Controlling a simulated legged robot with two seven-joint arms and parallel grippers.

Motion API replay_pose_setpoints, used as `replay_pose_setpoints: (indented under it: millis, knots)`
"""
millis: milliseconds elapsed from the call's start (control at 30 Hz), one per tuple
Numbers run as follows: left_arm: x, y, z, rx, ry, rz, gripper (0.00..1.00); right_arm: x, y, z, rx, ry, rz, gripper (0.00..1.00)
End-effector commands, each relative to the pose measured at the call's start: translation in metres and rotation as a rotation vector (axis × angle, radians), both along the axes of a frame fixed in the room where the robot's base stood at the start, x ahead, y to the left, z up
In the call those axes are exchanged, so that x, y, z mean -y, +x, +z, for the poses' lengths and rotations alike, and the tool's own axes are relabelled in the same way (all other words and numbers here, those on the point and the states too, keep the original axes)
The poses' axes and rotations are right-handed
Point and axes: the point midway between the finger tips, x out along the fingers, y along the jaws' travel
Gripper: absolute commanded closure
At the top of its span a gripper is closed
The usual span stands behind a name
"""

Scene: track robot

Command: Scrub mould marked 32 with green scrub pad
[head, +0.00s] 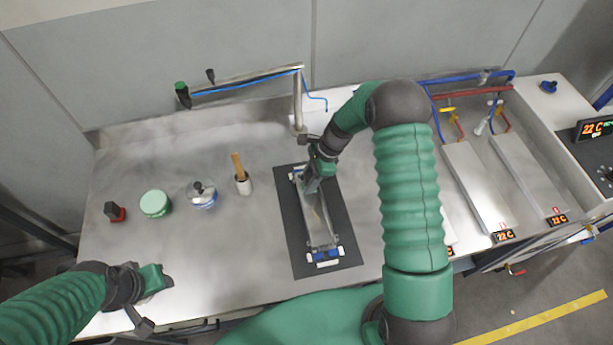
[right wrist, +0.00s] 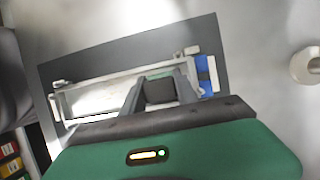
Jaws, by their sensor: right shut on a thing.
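A long metal mould (head: 322,232) lies on a dark mat (head: 290,238) in the middle of the steel bench. It has blue and white pieces at its ends, and its number is not legible. My right gripper (head: 312,187) is over the far half of the mould. In the right wrist view it is shut on a dark block with a green edge (right wrist: 158,91), which looks like the green scrub pad. The pad is at the mould (right wrist: 95,101); whether it touches cannot be told. My left gripper (head: 154,281) is empty near the front left edge; its jaws are unclear.
A black and red pad (head: 115,212), a green round lid (head: 155,204), a blue-based jar (head: 202,196) and a brush in a white cup (head: 243,182) stand left. A tap (head: 297,112) rises behind the mat. Long metal moulds (head: 478,187) with temperature displays lie right.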

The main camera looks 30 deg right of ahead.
Motion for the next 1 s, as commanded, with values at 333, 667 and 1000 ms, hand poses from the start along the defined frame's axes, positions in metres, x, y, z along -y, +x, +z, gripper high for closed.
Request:
replay_pose_setpoints:
  millis: [333, 667, 1000]
  knots:
    - [0.0, 0.0, 0.006, 0.0, 0.0, 0.0, 0.56, -0.003, -0.014, 0.001, -0.001, 0.0, 0.001, 1.0]
    - [0.0, 0.0, 0.01, 0.0, 0.0, 0.0, 0.56, -0.008, -0.027, 0.002, -0.003, 0.003, 0.0, 1.0]
    - [0.0, 0.0, 0.012, 0.0, 0.0, 0.0, 0.56, -0.012, -0.039, 0.0, -0.002, 0.0, 0.001, 1.0]
